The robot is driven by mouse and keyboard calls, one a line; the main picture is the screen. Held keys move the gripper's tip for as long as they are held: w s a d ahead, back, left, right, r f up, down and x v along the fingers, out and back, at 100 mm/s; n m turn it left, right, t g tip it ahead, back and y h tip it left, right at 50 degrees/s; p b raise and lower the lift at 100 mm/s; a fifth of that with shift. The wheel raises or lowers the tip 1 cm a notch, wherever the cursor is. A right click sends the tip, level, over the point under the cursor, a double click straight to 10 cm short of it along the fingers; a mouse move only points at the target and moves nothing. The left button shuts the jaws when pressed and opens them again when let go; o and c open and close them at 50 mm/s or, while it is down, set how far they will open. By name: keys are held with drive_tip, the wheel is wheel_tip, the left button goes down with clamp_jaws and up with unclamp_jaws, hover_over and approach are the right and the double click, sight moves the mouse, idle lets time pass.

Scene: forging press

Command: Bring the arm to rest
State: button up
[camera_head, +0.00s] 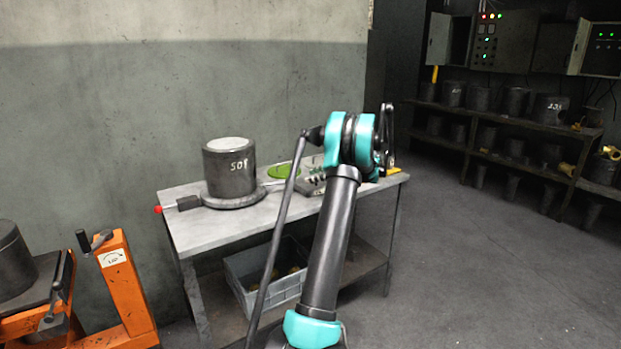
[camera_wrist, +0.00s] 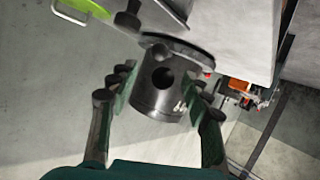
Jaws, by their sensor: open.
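My gripper (camera_wrist: 163,84) is open in the wrist view, with its two dark fingers spread apart. A dark metal cylinder (camera_wrist: 158,98) with white markings shows between the fingers in that view, beyond them and not held. In the head view the cylinder (camera_head: 229,168) stands upright on a round base plate on the grey table (camera_head: 190,234), left of my arm. My arm rises in front of the table's right part, and its wrist stands above the table. In the head view the gripper is mostly hidden behind the wrist.
A green disc (camera_head: 283,171) and a small tool tray (camera_head: 312,185) lie on the table. A grey crate (camera_head: 280,290) sits on its lower shelf. An orange stand (camera_head: 127,290) is at left. Shelves of dark cylinders (camera_head: 515,101) line the right. The floor at right is clear.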

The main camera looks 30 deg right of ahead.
idle(0.3)
drive_tip(key=s+a+m+g, duration=0.1)
drive_tip(key=a, duration=0.6)
drive_tip(key=s+a+f+m+g+h, duration=0.1)
drive_tip(key=a, duration=0.7)
drive_tip(key=s+a+m+g+h, duration=0.1)
drive_tip(key=s+a+g, duration=0.1)
drive_tip(key=a, duration=0.6)
drive_tip(key=shift+a+f+m, duration=0.1)
drive_tip(key=shift+f+m, duration=0.1)
drive_tip(key=shift+m, duration=0.1)
drive_tip(key=s+a+f+m+g+h, duration=0.1)
drive_tip(key=s+a+f+m+h, duration=0.15)
drive_tip(key=s+a, duration=0.65)
drive_tip(key=s+a+f+m+g+h, duration=0.1)
drive_tip(key=s+a+f, duration=0.2)
drive_tip(key=s+a, duration=0.55)
drive_tip(key=s+a+f+m+h, duration=0.1)
drive_tip(key=s+f, duration=0.2)
drive_tip(key=s, duration=0.4)
drive_tip(key=s+a+f+m+h, duration=0.1)
drive_tip(key=s+f, duration=0.3)
drive_tip(key=s, duration=0.4)
drive_tip(key=shift+s+a+m+h, duration=0.2)
drive_tip(key=shift+a+m+h, duration=0.2)
drive_tip(key=shift+h, duration=0.25)
drive_tip(key=shift+r, duration=0.1)
